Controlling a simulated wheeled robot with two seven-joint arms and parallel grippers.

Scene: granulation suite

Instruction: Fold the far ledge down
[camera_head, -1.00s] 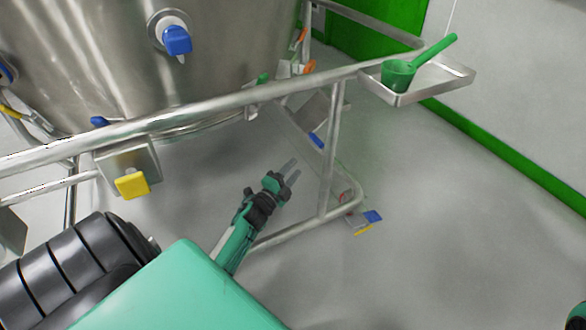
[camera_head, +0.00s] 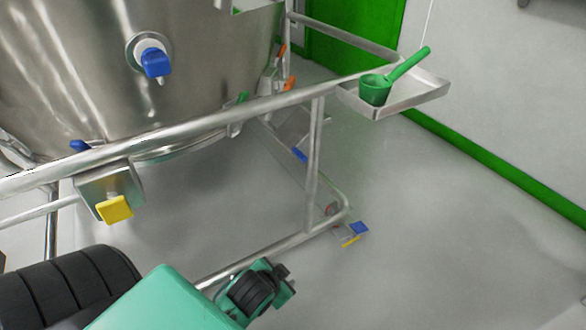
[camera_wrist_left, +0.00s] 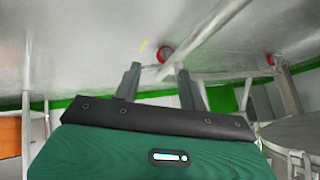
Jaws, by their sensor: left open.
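The far ledge (camera_head: 408,99) is a shallow metal tray at the far right end of the tubular rail in the head view. It stands out level from the rail. A green scoop (camera_head: 376,90) rests in it, its handle pointing up and right. My left gripper (camera_wrist_left: 157,78) is open in the left wrist view, with nothing between its two dark fingers. In the head view, the left wrist is low in the middle, well below and left of the ledge; its fingertips are not clear there. My right gripper is not in view.
The metal rail (camera_head: 230,113) crosses in front of a large steel vessel (camera_head: 85,70) with a blue valve knob (camera_head: 156,62). A frame post (camera_head: 314,150) stands below the rail. The floor at the right is clear.

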